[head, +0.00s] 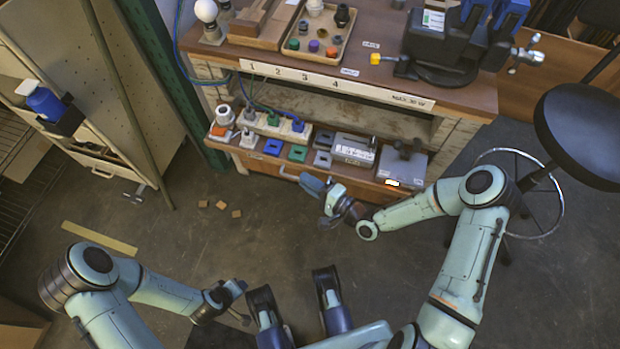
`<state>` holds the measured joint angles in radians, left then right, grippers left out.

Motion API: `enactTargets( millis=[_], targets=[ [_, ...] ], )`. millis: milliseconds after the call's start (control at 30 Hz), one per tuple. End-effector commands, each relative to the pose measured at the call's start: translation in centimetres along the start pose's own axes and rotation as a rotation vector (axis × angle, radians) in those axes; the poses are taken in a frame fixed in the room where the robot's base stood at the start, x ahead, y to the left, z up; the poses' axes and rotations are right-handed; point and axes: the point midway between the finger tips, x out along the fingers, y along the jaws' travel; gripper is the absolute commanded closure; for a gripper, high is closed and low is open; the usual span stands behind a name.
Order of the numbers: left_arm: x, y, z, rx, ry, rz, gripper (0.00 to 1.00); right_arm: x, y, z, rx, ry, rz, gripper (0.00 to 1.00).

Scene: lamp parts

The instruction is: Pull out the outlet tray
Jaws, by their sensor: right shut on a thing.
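The outlet tray (358,187) is a low wooden drawer with a brown front under the workbench. It carries white outlet blocks, plugs and coloured square pieces. A dark handle (286,173) shows on its front. My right gripper (311,184) reaches in from the right and is shut at the handle on the tray front. The gripper's own body hides part of this grip. My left gripper (240,300) hangs low over the floor, away from the tray. It is small and dark, and I cannot tell whether its fingers are apart.
The workbench top (300,58) holds a small parts tray (318,32), a bulb (206,12) and a dark vise (445,45). A black stool (582,135) stands at right. Small brown blocks (221,205) lie on the floor. The floor before the tray is mostly clear.

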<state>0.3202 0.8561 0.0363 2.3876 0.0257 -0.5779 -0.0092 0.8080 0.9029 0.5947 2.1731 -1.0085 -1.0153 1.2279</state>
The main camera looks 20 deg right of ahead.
Motion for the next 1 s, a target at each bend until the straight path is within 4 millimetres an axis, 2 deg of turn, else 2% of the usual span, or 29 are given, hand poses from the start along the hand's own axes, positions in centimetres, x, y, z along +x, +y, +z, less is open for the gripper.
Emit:
enactTargets(
  millis=[567, 600, 633, 1000],
  targets=[
    [-0.21, 0.07, 0.32, 0.001, -0.009, 0.001, 0.57, -0.16, 0.06, 0.32, -0.001, 0.001, -0.001, 1.00],
    [-0.21, 0.07, 0.33, 0.001, -0.009, 0.001, 0.57, -0.16, 0.06, 0.31, -0.001, 0.002, -0.001, 0.71],
    [-0.21, 0.07, 0.33, 0.001, -0.009, 0.001, 0.57, -0.16, 0.06, 0.30, -0.001, 0.002, -0.001, 0.63],
    [-0.33, 0.10, 0.39, 0.001, -0.011, 0.001, 0.57, -0.59, 0.07, 0.29, 0.000, 0.002, 0.001, 0.63]
  ],
)
